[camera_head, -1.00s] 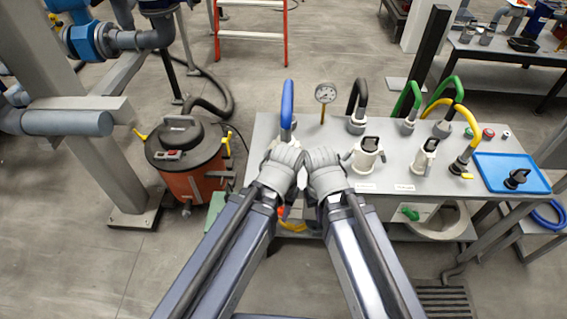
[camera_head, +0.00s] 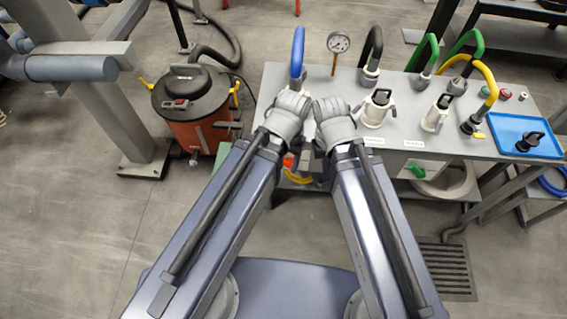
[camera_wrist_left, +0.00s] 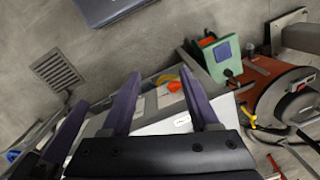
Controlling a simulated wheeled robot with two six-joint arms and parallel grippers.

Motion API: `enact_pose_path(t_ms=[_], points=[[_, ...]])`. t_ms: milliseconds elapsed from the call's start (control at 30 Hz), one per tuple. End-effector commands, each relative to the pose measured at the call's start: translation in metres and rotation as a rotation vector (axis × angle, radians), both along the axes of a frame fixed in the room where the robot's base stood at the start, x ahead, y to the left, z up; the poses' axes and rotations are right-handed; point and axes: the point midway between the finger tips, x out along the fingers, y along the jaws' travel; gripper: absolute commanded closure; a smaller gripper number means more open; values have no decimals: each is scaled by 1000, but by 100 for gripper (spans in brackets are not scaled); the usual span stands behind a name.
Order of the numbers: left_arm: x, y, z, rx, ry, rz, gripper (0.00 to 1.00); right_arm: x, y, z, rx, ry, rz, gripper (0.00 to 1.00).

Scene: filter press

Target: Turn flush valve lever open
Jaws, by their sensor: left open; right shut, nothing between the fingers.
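My left gripper (camera_head: 288,112) is at the front left of the grey bench, just in front of the blue hose. In the left wrist view its dark fingers (camera_wrist_left: 160,74) are spread apart with nothing gripped between them. A small orange-red part (camera_wrist_left: 174,86) lies beyond the fingertips. In the head view orange and yellow parts (camera_head: 297,178) show below the bench's front edge, partly hidden by my arms. I cannot tell which part is the flush valve lever. My right gripper (camera_head: 334,118) is shut and empty, close beside the left one.
The grey bench (camera_head: 450,140) carries a blue hose (camera_head: 297,55), a pressure gauge (camera_head: 338,43), white cam fittings (camera_head: 376,110) and a blue tray (camera_head: 508,128). An orange drum vacuum (camera_head: 192,126) stands left of the bench. Open floor and a drain grate (camera_head: 444,268) lie in front.

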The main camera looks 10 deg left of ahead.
Motion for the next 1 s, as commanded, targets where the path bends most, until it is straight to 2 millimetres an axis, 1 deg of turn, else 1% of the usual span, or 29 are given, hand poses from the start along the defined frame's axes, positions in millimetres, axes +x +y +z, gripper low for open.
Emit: enact_pose_path(t_ms=[33, 67, 200, 267, 300, 367, 500, 600, 733, 800, 900, 1000], points=[[4, 2, -22, -31, 0, 19, 38, 0, 0, -22, 0, 0, 0, 100], [7, 3, -32, -54, 1, 31, 38, 0, 0, -31, 0, 0, 0, 100], [24, 7, -80, -207, -10, 103, 38, 0, 0, -82, -1, 0, 1, 100], [33, 10, -98, -275, -21, 138, 38, 0, 0, -102, -1, 0, 1, 100], [39, 12, -109, -320, -31, 161, 38, 0, 0, -115, -1, 0, 1, 100], [49, 17, -124, -388, -48, 195, 38, 0, 0, -134, -2, -1, 1, 100], [72, 30, -156, -542, -103, 280, 38, 0, 0, -180, -2, -1, 1, 100], [89, 43, -175, -648, -152, 342, 38, 0, 0, -211, -3, -1, 2, 100], [108, 62, -191, -760, -217, 410, 38, 0, -1, -243, -3, -1, 2, 100], [116, 71, -195, -806, -245, 438, 38, 0, -1, -255, -3, -1, 2, 100], [123, 80, -198, -854, -279, 468, 38, 0, -1, -266, -4, -1, 2, 100], [128, 87, -199, -882, -300, 485, 38, 0, -1, -272, -4, -1, 2, 100]])
